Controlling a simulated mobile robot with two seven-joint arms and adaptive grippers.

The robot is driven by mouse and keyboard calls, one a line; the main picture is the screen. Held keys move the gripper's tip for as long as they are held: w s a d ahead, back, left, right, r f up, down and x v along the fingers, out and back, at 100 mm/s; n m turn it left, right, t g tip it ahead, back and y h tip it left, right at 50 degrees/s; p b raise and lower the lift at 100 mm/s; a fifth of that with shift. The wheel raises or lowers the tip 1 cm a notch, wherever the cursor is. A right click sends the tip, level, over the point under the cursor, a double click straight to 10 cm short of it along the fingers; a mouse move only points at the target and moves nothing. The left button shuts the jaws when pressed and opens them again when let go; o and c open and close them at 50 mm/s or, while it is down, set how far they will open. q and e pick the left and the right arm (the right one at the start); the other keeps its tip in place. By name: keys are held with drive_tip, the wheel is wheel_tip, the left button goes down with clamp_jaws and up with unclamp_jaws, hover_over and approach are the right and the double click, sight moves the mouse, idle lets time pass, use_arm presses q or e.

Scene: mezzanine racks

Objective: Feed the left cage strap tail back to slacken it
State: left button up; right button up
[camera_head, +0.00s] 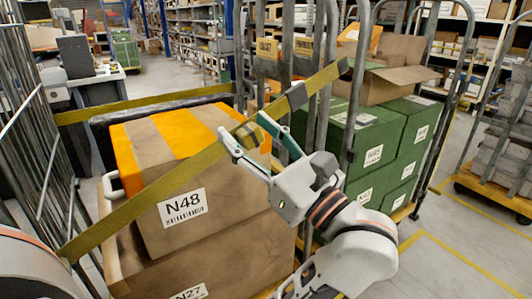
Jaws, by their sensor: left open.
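The left cage holds a brown carton labelled N48 (182,207) with orange tape. An olive-yellow strap (150,197) slants across its front, from the lower left up to the right. My left gripper (244,127) is open at the strap, in front of the carton's upper right corner. The strap appears to pass between its fingers; contact cannot be told. My right gripper is not in view.
A second strap (150,103) runs across the back of the left cage. The cage on the right holds green boxes (372,145) with an open carton (395,65) on top. A flat trolley (500,195) stands at the far right. Floor shows clear at the lower right.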

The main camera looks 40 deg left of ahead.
sight(255, 140)
use_arm(q)
drive_tip(key=w+d+f+n+t+h+b, duration=0.2)
drive_tip(key=w+f+h, duration=0.3)
drive_tip(key=f, duration=0.1)
drive_tip(key=shift+x, duration=3.8)
drive_tip(key=shift+r, duration=0.1)
